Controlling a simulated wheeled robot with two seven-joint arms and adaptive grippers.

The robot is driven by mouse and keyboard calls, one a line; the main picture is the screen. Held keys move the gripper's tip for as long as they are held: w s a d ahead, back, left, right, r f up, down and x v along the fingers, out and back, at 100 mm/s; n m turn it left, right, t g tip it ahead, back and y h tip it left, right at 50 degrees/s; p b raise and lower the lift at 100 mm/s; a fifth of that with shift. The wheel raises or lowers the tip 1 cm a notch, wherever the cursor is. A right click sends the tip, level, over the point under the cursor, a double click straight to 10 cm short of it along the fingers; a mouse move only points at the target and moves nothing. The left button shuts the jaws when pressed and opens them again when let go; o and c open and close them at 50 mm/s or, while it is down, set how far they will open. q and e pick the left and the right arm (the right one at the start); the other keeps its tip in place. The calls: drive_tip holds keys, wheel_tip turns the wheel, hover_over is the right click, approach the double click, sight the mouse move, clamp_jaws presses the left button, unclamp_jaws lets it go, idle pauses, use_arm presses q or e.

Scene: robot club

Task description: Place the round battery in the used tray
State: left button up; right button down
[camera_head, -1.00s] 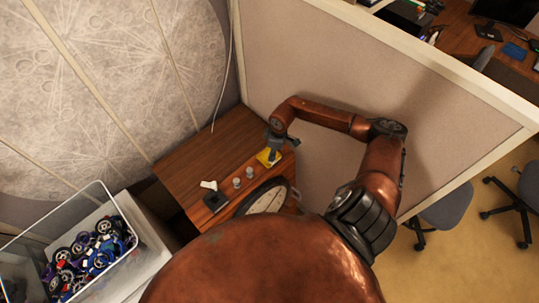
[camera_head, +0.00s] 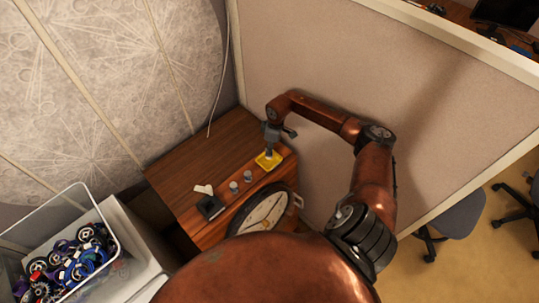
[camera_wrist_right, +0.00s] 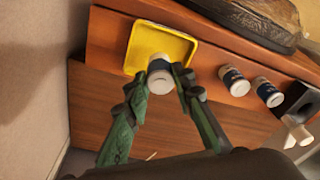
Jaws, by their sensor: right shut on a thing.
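My right gripper (camera_head: 270,148) points down at the yellow tray (camera_head: 275,164) on the wooden cabinet. In the right wrist view the gripper (camera_wrist_right: 164,84) is shut on a round battery (camera_wrist_right: 160,78), a short cylinder with a pale end. The battery overlaps the near edge of the yellow tray (camera_wrist_right: 152,42); I cannot tell whether it touches the tray floor. The rest of the tray looks empty. Two similar cylinders, a nearer one (camera_head: 234,187) and another (camera_head: 247,176), stand apart from the tray. My left gripper is not in view.
A black box (camera_head: 210,207) and a small white object (camera_head: 204,189) sit left of the cylinders. A round clock (camera_head: 263,213) is at the cabinet's front. A beige partition (camera_head: 330,70) stands close behind. A clear bin (camera_head: 70,262) of wheels is at left.

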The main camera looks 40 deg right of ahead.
wheel_tip(320, 180, down, 4)
drive_tip(key=b, duration=0.2)
drive_tip(key=shift+w+r+b, duration=0.1)
drive_tip(key=shift+r+b, duration=0.1)
drive_tip(key=shift+b, duration=0.1)
drive_tip(key=shift+r, duration=0.15)
drive_tip(key=c, duration=1.7)
unclamp_jaws()
drive_tip(key=shift+o, duration=0.2)
wheel_tip(320, 180, up, 12)
drive_tip(key=s+p, duration=0.1)
drive_tip(key=p, duration=0.9)
drive_tip(key=shift+d, duration=0.45)
drive_tip(key=shift+s, duration=0.1)
